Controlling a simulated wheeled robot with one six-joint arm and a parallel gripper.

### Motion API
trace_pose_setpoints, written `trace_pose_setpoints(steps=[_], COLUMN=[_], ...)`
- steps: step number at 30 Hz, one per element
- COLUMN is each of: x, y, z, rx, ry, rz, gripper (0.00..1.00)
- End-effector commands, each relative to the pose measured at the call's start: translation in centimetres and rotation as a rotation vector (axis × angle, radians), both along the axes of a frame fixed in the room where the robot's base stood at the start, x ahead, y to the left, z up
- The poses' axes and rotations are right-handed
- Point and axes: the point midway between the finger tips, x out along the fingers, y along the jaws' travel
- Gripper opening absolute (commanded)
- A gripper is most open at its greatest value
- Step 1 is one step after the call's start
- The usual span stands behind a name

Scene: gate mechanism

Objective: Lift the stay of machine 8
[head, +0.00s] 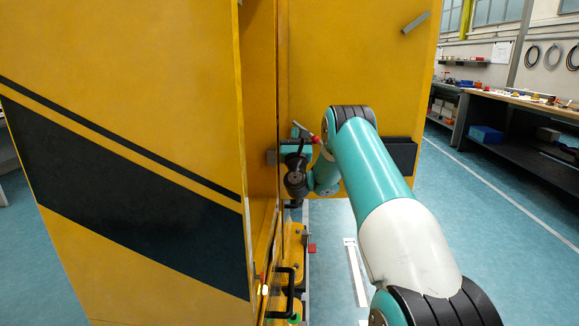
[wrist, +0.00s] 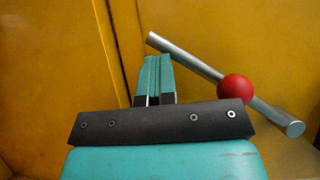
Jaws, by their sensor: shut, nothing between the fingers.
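In the wrist view a grey metal rod (wrist: 193,66) with a red ball (wrist: 235,88) slants from upper left to lower right, in front of yellow panels. It looks like the stay, but no label or number shows. My gripper (wrist: 158,62) is shut and empty. Its teal fingertips reach up beside the rod's upper part, left of the red ball; I cannot tell whether they touch it. In the head view the rod (head: 301,127) shows small beside my wrist, at the opening of the yellow machine (head: 150,60). My arm hides much of that area.
An open yellow panel (head: 340,60) stands behind my arm, with a grey handle (head: 416,22) at its upper right. A black handle (head: 283,290) and a red block (head: 312,248) are lower down. Workbenches (head: 520,105) stand right, across clear floor.

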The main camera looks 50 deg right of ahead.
Motion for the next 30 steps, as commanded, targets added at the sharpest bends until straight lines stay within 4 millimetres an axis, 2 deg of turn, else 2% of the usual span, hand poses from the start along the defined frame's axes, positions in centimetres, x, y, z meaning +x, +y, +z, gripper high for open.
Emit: trace_pose_setpoints(steps=[9, 14, 30], x=[-0.1, -0.2, -2.0], y=[-0.1, 0.2, 4.4], z=[0.4, -0.2, -3.5], rx=[-0.004, -0.003, -0.002], ry=[-0.006, -0.007, -0.004], rz=[-0.002, -0.002, -0.009], gripper=[0.0, 0.0, 0.0])
